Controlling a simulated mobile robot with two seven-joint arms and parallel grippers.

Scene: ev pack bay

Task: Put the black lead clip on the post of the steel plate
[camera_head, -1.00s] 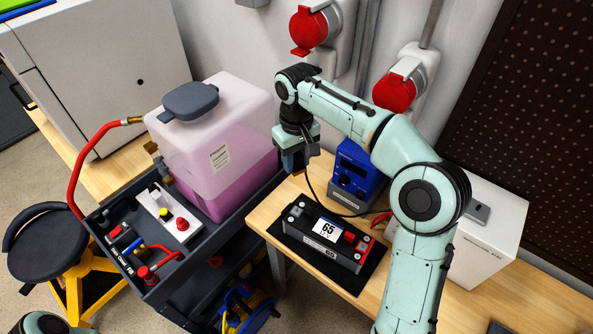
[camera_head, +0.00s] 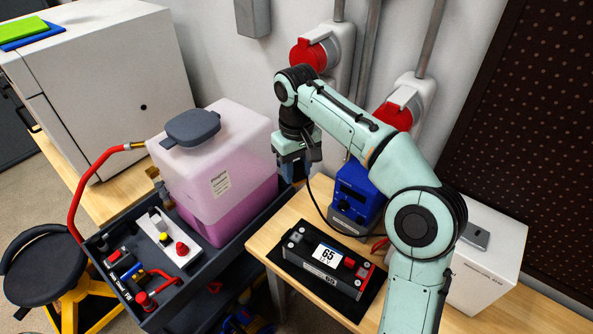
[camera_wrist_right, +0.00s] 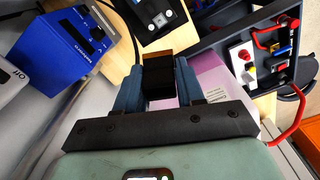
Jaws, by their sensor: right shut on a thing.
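My right gripper (camera_head: 291,172) is shut on the black lead clip (camera_wrist_right: 158,78), which sits between its two fingers in the right wrist view. In the head view the gripper hangs beside the right side of the pink-filled tank, above the gap between cart and bench, and the clip is hard to make out. A black lead runs from near the gripper to the blue charger (camera_head: 355,200). I cannot pick out the steel plate or its post for certain. A pale plate with coloured knobs (camera_head: 170,240) lies on the cart. My left gripper is out of view.
The translucent tank (camera_head: 222,165) stands on the dark cart, close to my gripper. A black battery (camera_head: 322,262) lies on a dark mat on the wooden bench. A white box (camera_head: 490,255) is at right. Red-covered sockets (camera_head: 308,55) are on the wall.

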